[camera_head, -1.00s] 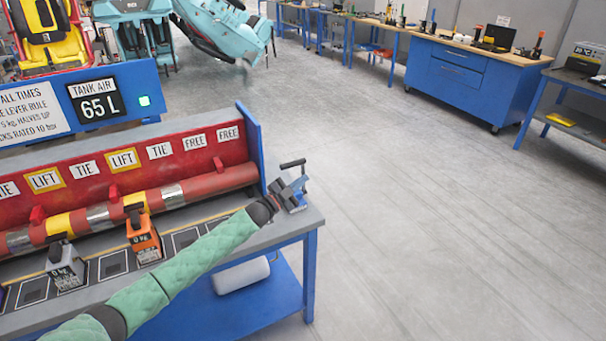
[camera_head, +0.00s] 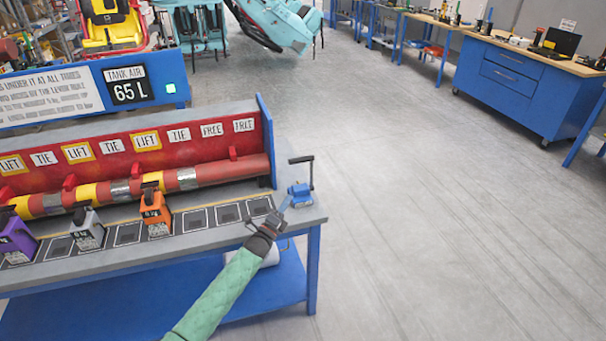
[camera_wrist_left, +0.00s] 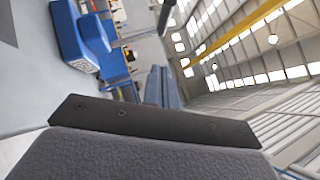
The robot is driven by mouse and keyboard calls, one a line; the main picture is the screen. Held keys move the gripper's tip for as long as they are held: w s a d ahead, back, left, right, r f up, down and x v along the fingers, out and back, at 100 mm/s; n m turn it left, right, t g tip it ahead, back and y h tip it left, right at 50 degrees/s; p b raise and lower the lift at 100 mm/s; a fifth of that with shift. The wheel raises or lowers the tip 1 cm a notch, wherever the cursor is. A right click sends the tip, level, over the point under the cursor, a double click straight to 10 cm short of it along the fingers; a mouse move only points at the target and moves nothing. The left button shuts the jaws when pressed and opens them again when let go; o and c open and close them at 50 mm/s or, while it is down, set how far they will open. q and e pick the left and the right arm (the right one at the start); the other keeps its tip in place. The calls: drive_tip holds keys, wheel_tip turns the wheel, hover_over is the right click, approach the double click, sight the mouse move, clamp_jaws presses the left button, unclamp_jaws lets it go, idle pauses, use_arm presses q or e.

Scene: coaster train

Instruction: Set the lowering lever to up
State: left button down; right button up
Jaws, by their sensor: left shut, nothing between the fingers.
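The lowering lever (camera_head: 311,174) has a black upright shaft with a black crossbar on top. It stands on a small blue base (camera_head: 300,195) at the right end of the grey bench. My left gripper (camera_head: 279,217) is shut and empty, just in front and to the left of the base. A small gap seems to separate them, but contact is hard to judge. In the left wrist view a dark finger with a grey pad (camera_wrist_left: 140,155) fills the bottom. A blue block with a white label (camera_wrist_left: 83,38) shows upper left. My right gripper is not in view.
An orange weight block (camera_head: 155,215), a grey one (camera_head: 87,230) and a purple one (camera_head: 15,240) stand on the bench left of my gripper. A red striped pipe (camera_head: 215,172) runs behind them. The floor right of the bench is clear.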

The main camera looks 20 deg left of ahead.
use_arm(q)
drive_tip(key=shift+n+g+y, duration=0.3)
drive_tip(key=shift+n+y, duration=0.1)
drive_tip(key=shift+n, duration=0.2)
drive_tip(key=w+r+b, duration=0.1)
drive_tip(key=w, duration=0.4)
drive_tip(key=w+a+r+b, duration=0.1)
drive_tip(key=w+r+b, duration=0.1)
drive_tip(key=w, duration=0.3)
drive_tip(key=w+a+r+b, duration=0.1)
drive_tip(key=w+r+b, duration=0.1)
drive_tip(key=w, duration=0.3)
drive_tip(key=shift+r, duration=0.15)
drive_tip(key=shift+w+r, duration=0.1)
drive_tip(key=shift+r, duration=0.1)
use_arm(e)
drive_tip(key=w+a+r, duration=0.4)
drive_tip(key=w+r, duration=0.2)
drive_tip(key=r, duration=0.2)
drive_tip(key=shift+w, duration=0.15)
use_arm(q)
drive_tip(key=shift+a, duration=0.1)
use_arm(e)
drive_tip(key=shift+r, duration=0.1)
